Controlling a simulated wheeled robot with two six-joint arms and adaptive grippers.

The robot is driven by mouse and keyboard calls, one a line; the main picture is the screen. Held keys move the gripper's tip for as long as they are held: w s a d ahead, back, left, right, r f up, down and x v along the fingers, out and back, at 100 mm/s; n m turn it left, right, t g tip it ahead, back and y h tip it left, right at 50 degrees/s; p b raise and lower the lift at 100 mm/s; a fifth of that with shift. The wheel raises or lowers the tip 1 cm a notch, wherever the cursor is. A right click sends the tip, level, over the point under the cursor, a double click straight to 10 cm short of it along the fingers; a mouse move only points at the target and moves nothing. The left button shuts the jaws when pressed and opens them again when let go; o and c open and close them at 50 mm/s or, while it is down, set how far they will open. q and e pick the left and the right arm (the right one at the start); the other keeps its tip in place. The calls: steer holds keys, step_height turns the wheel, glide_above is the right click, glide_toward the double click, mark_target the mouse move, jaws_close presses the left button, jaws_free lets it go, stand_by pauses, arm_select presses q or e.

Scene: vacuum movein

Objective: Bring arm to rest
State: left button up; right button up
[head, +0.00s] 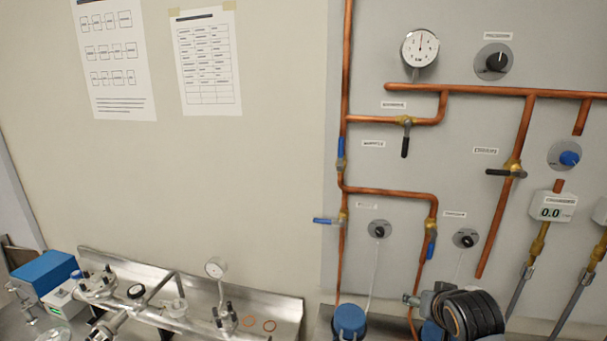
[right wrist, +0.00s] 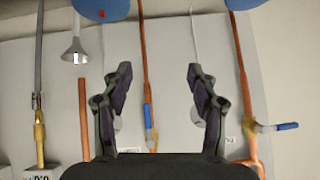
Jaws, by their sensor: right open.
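My right gripper (right wrist: 158,75) is open and empty in the right wrist view, its two dark fingers spread apart. The panel and pipes appear upside down behind it. A copper pipe (right wrist: 145,60) and a blue valve handle (right wrist: 148,116) show between the fingers, apart from them. In the head view, the dark end of my right arm (head: 468,315) is low at the lower right, in front of the panel. My left gripper is in neither view.
The grey panel (head: 400,240) carries copper pipes, several valves, a round gauge (head: 420,48) and a digital readout (head: 551,212). A blue-capped vessel (head: 349,318) stands left of my right arm. A steel tray (head: 290,310) with metal fittings and a blue box (head: 45,272) lie lower left.

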steer(key=s+a+f+n+g, duration=0.2)
steer(key=s+f+g, duration=0.1)
steer(key=s+f, duration=0.75)
steer(key=s+a+f+n+g, duration=0.25)
steer(key=s+f, duration=0.55)
steer(key=s, duration=0.6)
steer(key=s+d+f+g+b, duration=0.1)
steer(key=d+f, duration=0.1)
steer(key=f, duration=1.3)
steer(key=s+d+f+g+b, duration=0.1)
steer(key=d+f+b, duration=0.1)
steer(key=f, duration=1.2)
steer(key=s+f+b, duration=0.1)
steer(key=s+f, duration=1.6)
steer(key=shift+s+d+y, duration=0.3)
steer(key=shift+s+d, duration=0.05)
steer(key=shift+f+m+g, duration=0.1)
steer(key=shift+m+g, duration=0.15)
steer(key=shift+c, duration=0.4)
